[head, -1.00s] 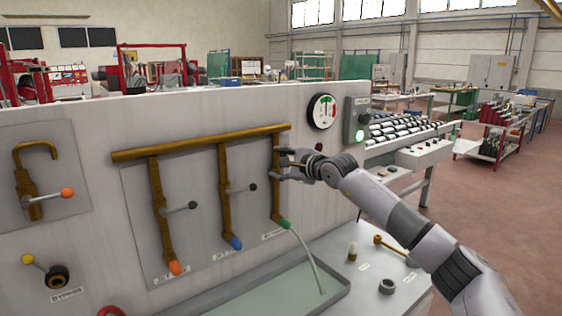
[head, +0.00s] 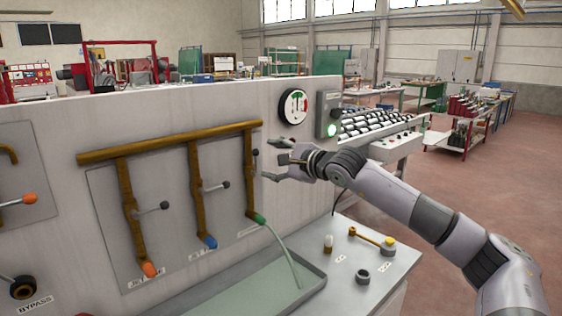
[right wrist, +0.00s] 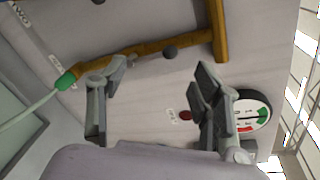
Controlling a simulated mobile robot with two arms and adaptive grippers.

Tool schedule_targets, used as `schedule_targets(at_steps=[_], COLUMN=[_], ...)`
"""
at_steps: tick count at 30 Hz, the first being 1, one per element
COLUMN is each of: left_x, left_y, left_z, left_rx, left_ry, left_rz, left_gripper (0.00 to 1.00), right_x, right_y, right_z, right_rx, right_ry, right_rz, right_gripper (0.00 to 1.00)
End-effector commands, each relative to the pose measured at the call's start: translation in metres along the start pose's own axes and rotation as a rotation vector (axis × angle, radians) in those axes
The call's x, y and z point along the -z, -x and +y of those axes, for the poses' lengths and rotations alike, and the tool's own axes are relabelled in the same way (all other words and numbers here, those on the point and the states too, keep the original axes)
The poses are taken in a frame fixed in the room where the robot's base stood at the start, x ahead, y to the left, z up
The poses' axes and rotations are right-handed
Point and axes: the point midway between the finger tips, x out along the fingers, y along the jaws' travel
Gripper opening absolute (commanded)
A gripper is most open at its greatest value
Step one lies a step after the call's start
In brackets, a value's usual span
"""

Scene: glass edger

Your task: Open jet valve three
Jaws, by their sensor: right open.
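The third jet pipe (head: 251,195) is the rightmost of the bronze pipes on the panel and ends in a green nozzle (head: 260,219). A pale curved hose or stream (head: 286,250) runs from the nozzle down into the trough. The valve's dark lever knob (head: 256,153) sits close to the pipe; the lever appears to lie along it, its base partly unclear. The knob also shows in the right wrist view (right wrist: 170,52). My right gripper (head: 267,158) is open and empty, just right of the pipe and knob. My left gripper is out of view.
Two neighbouring levers, at the orange-nozzle pipe (head: 129,205) and blue-nozzle pipe (head: 197,195), stick out to the right. A pressure gauge (head: 293,106) and a box with a green light (head: 331,128) are right of the pipes. The trough (head: 250,290) lies below; the roller conveyor (head: 375,125) stands behind.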

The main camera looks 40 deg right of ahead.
Motion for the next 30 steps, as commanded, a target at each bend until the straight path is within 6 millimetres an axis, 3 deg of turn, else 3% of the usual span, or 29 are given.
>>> schedule_targets(at_steps=[3,9,30], left_x=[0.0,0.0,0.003], left_y=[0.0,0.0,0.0], left_z=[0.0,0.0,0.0], left_rx=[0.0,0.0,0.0], left_ry=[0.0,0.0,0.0], left_rz=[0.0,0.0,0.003], left_gripper=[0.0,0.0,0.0], right_x=[0.002,0.0,0.0], right_y=[0.016,0.028,0.029], right_z=[0.0,0.001,0.001], right_rx=[0.0,-0.001,-0.001], right_ry=[0.002,0.0,-0.001], right_rz=[0.003,0.0,-0.001], right_gripper=[0.59,0.59,0.59])
